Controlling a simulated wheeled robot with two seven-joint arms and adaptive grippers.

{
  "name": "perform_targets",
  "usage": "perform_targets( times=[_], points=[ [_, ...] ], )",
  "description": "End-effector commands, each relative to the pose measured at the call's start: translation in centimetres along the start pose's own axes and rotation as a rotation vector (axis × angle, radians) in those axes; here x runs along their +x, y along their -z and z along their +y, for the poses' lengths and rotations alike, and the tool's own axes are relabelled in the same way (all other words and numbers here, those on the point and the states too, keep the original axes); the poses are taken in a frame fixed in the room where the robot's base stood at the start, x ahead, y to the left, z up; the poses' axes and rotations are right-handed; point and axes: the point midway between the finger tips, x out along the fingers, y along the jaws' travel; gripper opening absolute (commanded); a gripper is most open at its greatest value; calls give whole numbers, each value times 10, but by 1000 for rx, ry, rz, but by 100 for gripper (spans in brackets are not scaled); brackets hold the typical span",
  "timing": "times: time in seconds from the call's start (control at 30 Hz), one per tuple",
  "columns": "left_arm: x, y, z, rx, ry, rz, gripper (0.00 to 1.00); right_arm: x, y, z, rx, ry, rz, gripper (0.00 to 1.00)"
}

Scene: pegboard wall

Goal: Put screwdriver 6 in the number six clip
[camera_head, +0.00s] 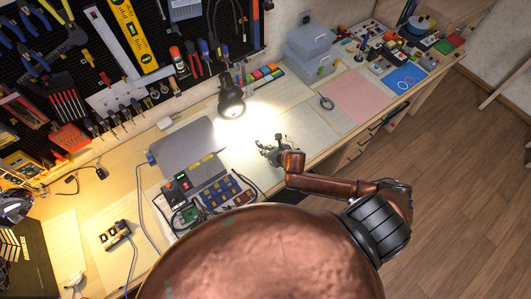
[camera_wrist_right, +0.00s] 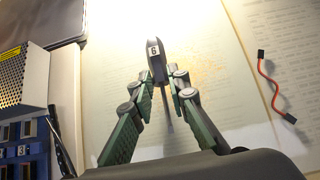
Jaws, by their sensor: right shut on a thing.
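Screwdriver 6 (camera_wrist_right: 155,62) has a dark handle with a white label reading 6, and a thin metal shaft pointing back toward the wrist. My right gripper (camera_wrist_right: 161,82) is shut on its handle in the right wrist view, one green-grey finger on each side. In the head view my right gripper (camera_head: 277,152) is above the pale sheets on the bench, right of the grey laptop-like slab. A row of small tools (camera_head: 118,115) hangs low on the pegboard at the left. The number six clip cannot be made out. My left gripper is not in view.
A lit black lamp (camera_head: 231,100) stands between the gripper and the pegboard (camera_head: 150,30). A box with blue compartments (camera_head: 222,192) lies left of the gripper. A red cable (camera_wrist_right: 272,88) lies on the sheets.

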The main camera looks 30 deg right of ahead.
Motion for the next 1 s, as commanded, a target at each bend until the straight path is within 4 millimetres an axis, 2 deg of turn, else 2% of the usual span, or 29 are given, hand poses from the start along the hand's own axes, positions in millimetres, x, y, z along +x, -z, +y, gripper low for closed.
perform_targets(
  times=[0.03,0.1,0.53,0.57,0.6,0.8,1.0],
  points=[
    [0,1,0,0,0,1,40,6,9,2,5,-1,5,0],
    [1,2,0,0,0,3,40,11,14,1,3,-1,4,0],
    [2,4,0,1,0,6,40,16,19,1,-1,-1,3,0],
    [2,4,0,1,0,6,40,16,19,1,-1,-1,3,16],
    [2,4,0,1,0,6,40,16,19,1,-1,-1,3,18],
    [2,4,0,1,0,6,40,16,19,1,0,-1,3,32],
    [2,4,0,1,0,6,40,15,18,1,0,-1,3,33]
  ],
)
